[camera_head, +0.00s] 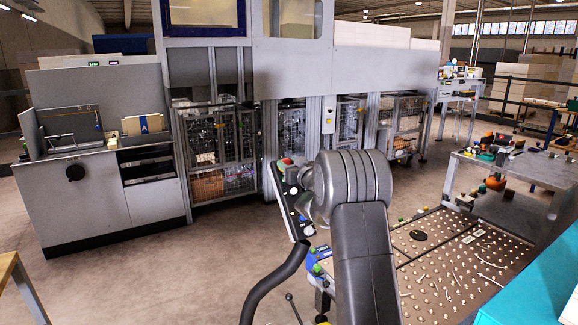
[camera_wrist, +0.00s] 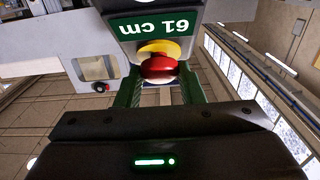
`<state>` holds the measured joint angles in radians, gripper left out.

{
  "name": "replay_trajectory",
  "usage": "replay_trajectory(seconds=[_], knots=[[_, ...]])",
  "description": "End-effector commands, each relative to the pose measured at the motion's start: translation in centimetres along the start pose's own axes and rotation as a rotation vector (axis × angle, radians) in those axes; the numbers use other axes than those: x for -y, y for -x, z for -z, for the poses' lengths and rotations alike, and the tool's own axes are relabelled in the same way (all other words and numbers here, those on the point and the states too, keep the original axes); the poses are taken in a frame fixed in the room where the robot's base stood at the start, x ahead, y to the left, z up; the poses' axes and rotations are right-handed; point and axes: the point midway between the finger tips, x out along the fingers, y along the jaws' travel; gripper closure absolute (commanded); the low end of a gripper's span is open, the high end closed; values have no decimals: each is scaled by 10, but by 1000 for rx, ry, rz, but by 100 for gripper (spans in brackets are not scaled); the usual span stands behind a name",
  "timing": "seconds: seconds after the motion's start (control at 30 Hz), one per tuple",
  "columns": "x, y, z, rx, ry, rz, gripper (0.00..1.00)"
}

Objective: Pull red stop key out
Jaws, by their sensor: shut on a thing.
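The red stop key (camera_wrist: 158,67) is a round red knob in front of a yellow collar, in the upper middle of the wrist view. In the head view my arm covers the gripper. A red knob (camera_head: 287,161) shows there at the top of a tilted control panel (camera_head: 296,205), left of my arm; I cannot tell whether it is the same key.
A perforated table (camera_head: 450,262) with several small parts lies right of my arm. A grey machine (camera_head: 85,195) stands at the left, with wire-fronted bays (camera_head: 222,150) behind. Open floor (camera_head: 190,260) lies at the left front.

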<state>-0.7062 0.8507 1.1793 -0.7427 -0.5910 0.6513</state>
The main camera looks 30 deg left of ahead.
Motion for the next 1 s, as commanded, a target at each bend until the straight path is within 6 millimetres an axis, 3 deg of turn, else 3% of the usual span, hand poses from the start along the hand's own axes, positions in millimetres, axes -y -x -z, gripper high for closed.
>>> replay_trajectory(seconds=[0.2,0.47,0.5,0.6,1.0], knots=[[0,8,10,-1,-1,0,100],[0,9,8,-1,0,0,100],[0,9,8,-2,0,0,60],[0,9,8,-1,0,0,43],[0,16,8,0,0,-1,43]])
